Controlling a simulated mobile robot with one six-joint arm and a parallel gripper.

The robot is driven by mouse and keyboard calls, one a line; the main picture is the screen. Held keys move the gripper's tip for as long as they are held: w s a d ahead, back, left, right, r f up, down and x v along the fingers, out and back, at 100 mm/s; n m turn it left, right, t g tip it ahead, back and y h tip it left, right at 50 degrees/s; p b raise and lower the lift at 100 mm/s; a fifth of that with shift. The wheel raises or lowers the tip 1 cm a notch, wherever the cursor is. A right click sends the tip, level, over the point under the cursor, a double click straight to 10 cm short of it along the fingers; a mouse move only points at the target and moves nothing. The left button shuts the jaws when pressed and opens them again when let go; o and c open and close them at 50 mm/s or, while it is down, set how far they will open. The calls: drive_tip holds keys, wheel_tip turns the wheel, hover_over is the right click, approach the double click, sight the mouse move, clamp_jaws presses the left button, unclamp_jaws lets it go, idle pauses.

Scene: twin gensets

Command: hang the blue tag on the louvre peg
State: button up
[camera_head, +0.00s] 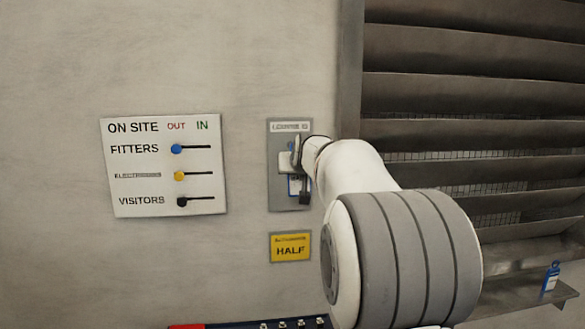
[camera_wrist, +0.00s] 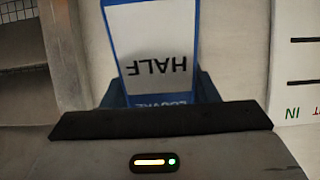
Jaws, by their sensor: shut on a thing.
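The blue tag (camera_wrist: 150,50) has a white face reading HALF and a blue band with LOUVRE lettering, upside down in the wrist view. My gripper (camera_wrist: 160,92) is shut on it, with dark fingers at either side of the tag. In the head view my gripper (camera_head: 301,160) is in front of a grey wall plate (camera_head: 277,196) with a LOUVRE heading. A little of the blue tag (camera_head: 293,186) shows there against the plate. The louvre peg is hidden behind my gripper, and I cannot tell whether the tag touches it.
A white ON SITE board (camera_head: 125,180) with sliders hangs left of the plate. A yellow HALF sign (camera_head: 290,247) is below it. Louvre slats (camera_head: 470,95) fill the right. A small blue object (camera_head: 551,277) stands on a ledge. A red and blue strip (camera_head: 235,325) lies at the bottom.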

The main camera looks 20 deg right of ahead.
drive_tip(key=w+r+p+x, duration=0.1)
drive_tip(key=r+p+x, duration=0.1)
drive_tip(key=p+x, duration=0.3)
drive_tip(key=shift+x, duration=2.4)
drive_tip(key=shift+r, duration=0.1)
drive_tip(key=o, duration=1.1)
drive_tip(key=shift+b+v, duration=1.4)
drive_tip(key=shift+v, duration=2.55)
